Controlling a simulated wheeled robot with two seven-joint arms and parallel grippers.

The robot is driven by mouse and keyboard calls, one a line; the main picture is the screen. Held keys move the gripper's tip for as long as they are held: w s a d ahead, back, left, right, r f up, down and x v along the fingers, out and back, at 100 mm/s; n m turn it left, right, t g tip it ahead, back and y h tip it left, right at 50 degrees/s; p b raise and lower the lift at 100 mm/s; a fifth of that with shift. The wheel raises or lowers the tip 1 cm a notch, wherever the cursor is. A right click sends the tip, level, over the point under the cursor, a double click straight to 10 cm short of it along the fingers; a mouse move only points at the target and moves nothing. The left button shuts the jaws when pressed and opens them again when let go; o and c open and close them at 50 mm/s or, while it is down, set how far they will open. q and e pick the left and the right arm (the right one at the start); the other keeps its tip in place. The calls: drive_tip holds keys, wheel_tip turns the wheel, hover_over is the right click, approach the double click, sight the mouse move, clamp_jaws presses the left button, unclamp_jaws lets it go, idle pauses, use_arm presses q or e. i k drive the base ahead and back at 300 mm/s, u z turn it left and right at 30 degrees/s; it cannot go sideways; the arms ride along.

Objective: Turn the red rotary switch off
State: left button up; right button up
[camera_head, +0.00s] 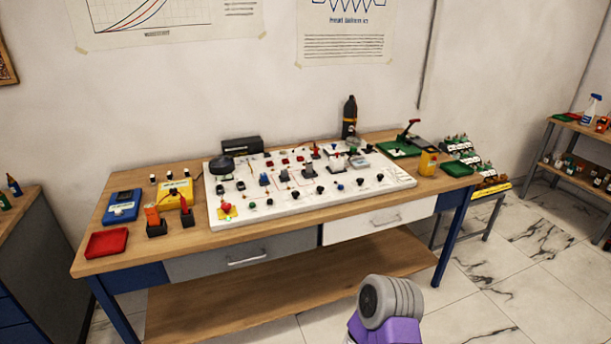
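A white panel (310,207) with several knobs, switches and small parts lies on the wooden workbench. A red knob (226,207) on a yellow plate sits at its front left corner, with a small green spot beside it. Other small red parts stand on the panel, such as a red piece (316,148) near its back edge. I cannot tell at this size which red part is the rotary switch, or its setting. Neither gripper shows. A grey and purple link of my own arm is at the bottom, well in front of the bench.
The workbench (160,257) has two drawers and a lower shelf. A red tray (107,242), a blue meter (122,206) and a yellow box (174,193) are left of the panel. A dark bottle (349,117) stands behind it.

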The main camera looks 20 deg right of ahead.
sight(225, 206)
drive_tip(key=k, duration=0.6)
drive_tip(key=z, duration=0.35)
drive_tip(key=i, duration=1.8)
drive_tip(key=u, duration=0.85)
